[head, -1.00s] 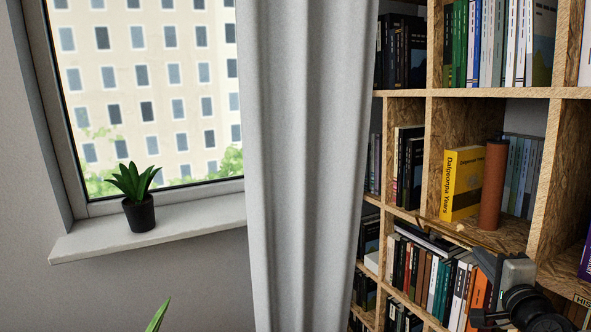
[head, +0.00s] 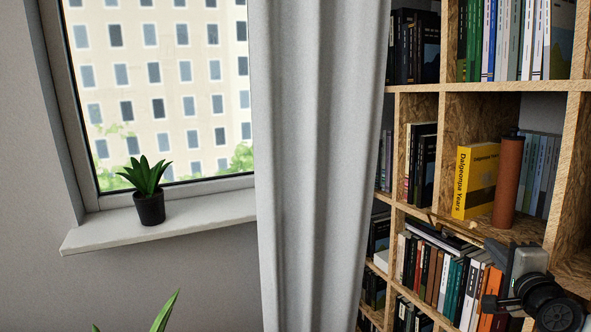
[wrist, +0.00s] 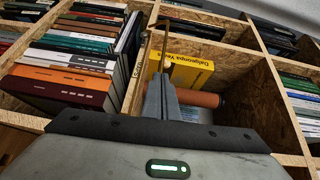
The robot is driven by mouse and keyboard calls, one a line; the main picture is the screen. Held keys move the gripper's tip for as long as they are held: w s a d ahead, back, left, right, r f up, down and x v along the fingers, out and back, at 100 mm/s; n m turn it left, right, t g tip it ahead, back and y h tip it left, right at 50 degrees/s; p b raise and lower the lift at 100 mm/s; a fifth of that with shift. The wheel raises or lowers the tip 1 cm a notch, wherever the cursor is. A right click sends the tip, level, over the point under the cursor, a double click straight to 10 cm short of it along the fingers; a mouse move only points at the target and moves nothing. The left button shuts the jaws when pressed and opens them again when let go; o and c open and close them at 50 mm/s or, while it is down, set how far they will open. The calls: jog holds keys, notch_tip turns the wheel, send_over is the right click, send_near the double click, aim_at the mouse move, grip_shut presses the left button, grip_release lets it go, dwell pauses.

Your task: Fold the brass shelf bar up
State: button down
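The brass shelf bar (head: 442,220) is a thin bar lying low along the front edge of the compartment with the yellow book. In the wrist view, the bar (wrist: 165,48) runs away just beyond my fingertips, with a bent end at the top. My gripper (wrist: 161,82) has its two grey fingers close together, pointing at the bar's near part. I see nothing clearly between them, and whether they touch the bar cannot be told. In the head view, my gripper (head: 492,245) is at the lower right, in front of the shelf below the brown cylinder.
A yellow book (head: 475,180) and an upright brown cylinder (head: 508,183) stand in the compartment behind the bar. Rows of books fill the compartments around. A grey curtain (head: 315,160) hangs to the left. A potted plant (head: 149,205) stands on the windowsill.

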jog(key=shift+w+d, duration=0.25)
jog(key=shift+d, duration=0.4)
jog(key=shift+w+d, duration=0.25)
jog(key=shift+d, duration=0.4)
jog(key=s+a+p, duration=0.2)
jog(key=a+p, duration=0.1)
jog(key=a, duration=0.3)
jog(key=shift+s+a, duration=0.3)
jog(key=shift+s, duration=0.05)
